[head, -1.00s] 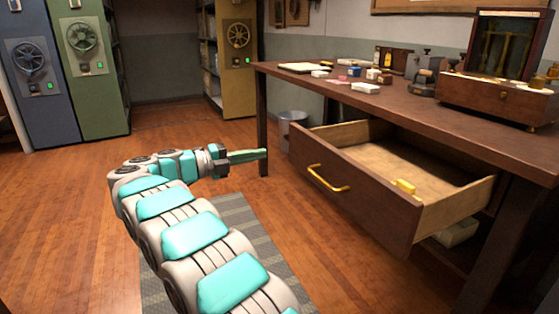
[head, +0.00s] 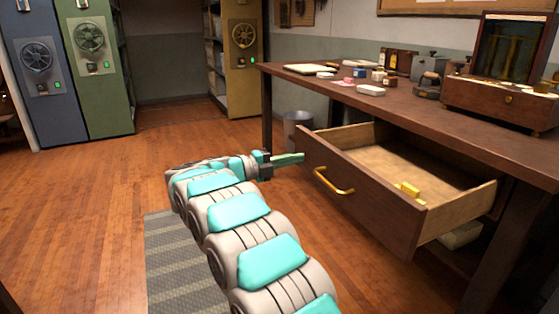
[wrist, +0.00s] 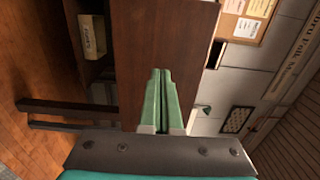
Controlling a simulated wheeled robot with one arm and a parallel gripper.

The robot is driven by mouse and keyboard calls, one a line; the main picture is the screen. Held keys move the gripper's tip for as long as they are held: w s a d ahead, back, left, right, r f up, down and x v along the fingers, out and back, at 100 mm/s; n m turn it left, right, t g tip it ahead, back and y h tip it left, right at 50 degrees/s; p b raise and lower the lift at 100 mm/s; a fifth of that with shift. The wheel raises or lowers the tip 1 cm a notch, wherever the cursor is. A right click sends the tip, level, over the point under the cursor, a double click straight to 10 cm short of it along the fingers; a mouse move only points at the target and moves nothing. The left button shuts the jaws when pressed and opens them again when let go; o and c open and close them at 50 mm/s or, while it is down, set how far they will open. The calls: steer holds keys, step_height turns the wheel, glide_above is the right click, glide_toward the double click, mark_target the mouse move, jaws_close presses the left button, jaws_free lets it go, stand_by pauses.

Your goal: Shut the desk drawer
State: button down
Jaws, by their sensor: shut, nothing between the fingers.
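The desk drawer (head: 372,205) is pulled well out of the wooden desk (head: 420,112), with its brown front and brass handle (head: 333,182) facing me. A small yellow block (head: 409,190) lies inside it near the front. My gripper (head: 302,158) is shut and empty, its green fingers pointing right toward the left end of the drawer front. Whether the fingertips touch the wood is unclear. In the wrist view, the shut green fingers (wrist: 160,85) lie in front of a brown wooden panel, seen sideways.
A metal bin (head: 297,130) stands behind the drawer's left end. The desktop holds several small items and an open wooden case (head: 500,97). A grey striped mat (head: 180,262) lies on the floor. The floor to the left is clear.

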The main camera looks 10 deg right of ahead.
steer(key=shift+w+d, duration=0.2)
steer(key=shift+d, duration=0.45)
steer(key=shift+w+d, duration=0.15)
steer(key=shift+d, duration=0.3)
glide_toward(376, 154)
steer(key=w+d+r, duration=0.1)
steer(key=d, duration=0.2)
steer(key=w+d+r, duration=0.1)
steer(key=d+r, duration=0.1)
steer(key=d, duration=0.1)
steer(key=w+d+r, duration=0.1)
steer(key=d, duration=0.2)
steer(key=shift+d+r, duration=0.1)
steer(key=shift+r, duration=0.25)
steer(key=shift+d+r, duration=0.1)
steer(key=shift+d, duration=0.1)
